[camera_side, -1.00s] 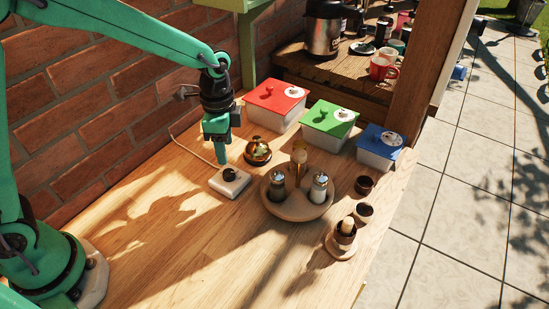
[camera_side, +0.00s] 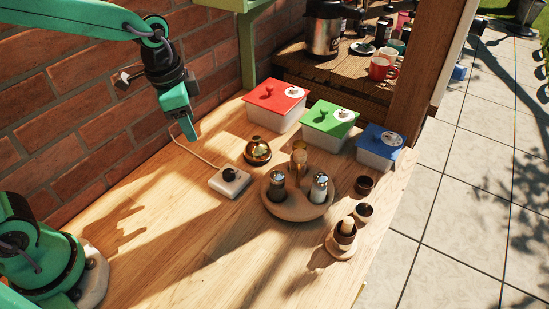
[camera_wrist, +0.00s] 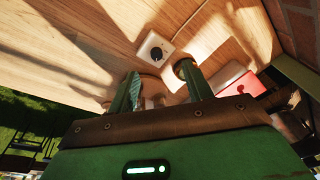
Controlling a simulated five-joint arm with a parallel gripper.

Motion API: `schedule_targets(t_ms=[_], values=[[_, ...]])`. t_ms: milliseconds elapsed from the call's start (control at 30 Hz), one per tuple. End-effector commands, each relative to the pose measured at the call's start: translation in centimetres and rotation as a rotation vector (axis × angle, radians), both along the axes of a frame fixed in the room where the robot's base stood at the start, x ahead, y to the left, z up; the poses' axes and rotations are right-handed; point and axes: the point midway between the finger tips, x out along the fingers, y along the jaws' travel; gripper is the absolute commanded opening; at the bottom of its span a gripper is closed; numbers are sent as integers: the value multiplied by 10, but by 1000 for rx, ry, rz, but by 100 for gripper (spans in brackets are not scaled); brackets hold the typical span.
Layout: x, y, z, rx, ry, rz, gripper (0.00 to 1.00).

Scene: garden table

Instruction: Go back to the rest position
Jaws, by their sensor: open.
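My gripper (camera_side: 188,124) is in the air above the left part of the wooden table (camera_side: 150,245), near the brick wall. It is to the left of and above a white box with a black knob (camera_side: 230,182). In the wrist view the two green fingers of my gripper (camera_wrist: 160,90) stand apart, with nothing held between them. The white box with its black knob (camera_wrist: 155,52) shows beyond the fingertips.
Red-lidded (camera_side: 276,97), green-lidded (camera_side: 329,120) and blue-lidded (camera_side: 380,140) boxes line the back. The table's front left is clear.

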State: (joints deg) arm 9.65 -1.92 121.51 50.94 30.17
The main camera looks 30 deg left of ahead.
Motion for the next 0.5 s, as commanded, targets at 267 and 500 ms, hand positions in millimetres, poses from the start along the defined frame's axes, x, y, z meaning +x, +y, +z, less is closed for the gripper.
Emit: schedule_targets(t_ms=[267, 500], values=[[-39, 23, 33, -47, -95, 202, 50], [-73, 40, 50, -95, -174, 374, 50]])
